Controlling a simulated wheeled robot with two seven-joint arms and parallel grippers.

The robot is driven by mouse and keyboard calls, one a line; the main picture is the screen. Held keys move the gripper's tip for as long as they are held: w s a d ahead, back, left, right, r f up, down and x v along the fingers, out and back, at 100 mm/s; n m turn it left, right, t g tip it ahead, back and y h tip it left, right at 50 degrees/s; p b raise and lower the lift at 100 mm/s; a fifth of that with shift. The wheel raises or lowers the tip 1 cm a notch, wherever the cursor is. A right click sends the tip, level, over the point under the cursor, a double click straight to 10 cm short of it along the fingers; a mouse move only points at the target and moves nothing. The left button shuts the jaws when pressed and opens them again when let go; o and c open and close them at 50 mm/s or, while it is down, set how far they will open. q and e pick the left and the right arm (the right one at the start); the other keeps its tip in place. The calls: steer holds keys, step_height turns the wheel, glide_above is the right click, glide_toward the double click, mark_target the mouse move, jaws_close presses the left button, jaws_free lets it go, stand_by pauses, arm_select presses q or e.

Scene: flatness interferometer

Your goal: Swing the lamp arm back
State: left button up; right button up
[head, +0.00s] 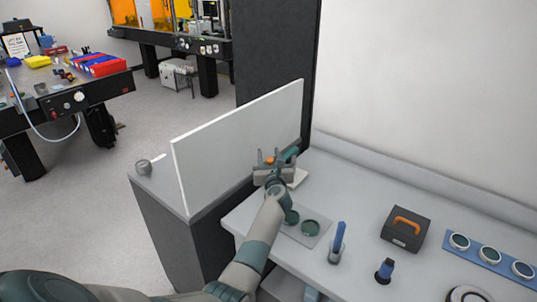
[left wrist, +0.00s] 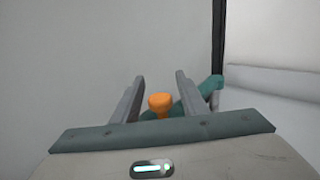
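An orange knob (head: 269,160) sits on a teal arm (head: 291,154), which looks like the lamp arm, in front of the upright white panel. My left gripper (head: 270,157) is at the knob, and its hand hides much of the lamp. In the left wrist view the orange knob (left wrist: 160,102) stands between the two fingers of my left gripper (left wrist: 160,78), which are apart with small gaps on each side. The teal arm (left wrist: 211,87) shows behind the right finger. My right gripper is not in view.
The white panel (head: 238,135) stands left of the lamp. On the bench are a plate with dark green discs (head: 310,228), a blue-handled tool (head: 338,242), a dark box with orange handle (head: 404,230) and a blue rack of round optics (head: 489,255). A wall runs behind the bench.

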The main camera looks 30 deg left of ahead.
arm_select(q)
steer(key=shift+w+a, duration=0.2)
steer(key=shift+w, duration=0.05)
